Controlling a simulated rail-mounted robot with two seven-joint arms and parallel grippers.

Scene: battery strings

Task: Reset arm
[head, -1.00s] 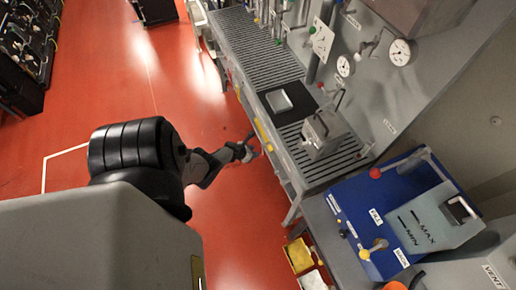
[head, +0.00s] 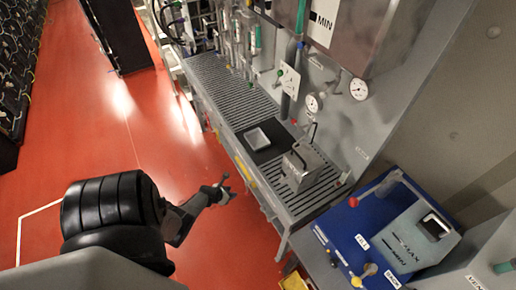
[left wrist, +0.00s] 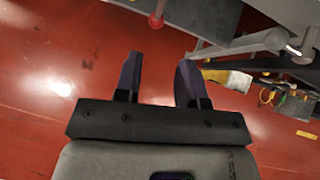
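My left gripper (head: 220,190) is at the end of my left arm, over the red floor, to the left of the grated bench and apart from it. In the left wrist view its two dark fingers (left wrist: 158,82) stand apart with nothing between them, only red floor behind. My right gripper is in neither view.
The grated bench (head: 228,108) carries a black mat with a grey tray (head: 257,139) and a metal box (head: 300,168). A blue unit (head: 345,222) stands at the lower right. Dark racks (head: 117,35) stand at the upper left. The red floor (head: 75,125) between is clear.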

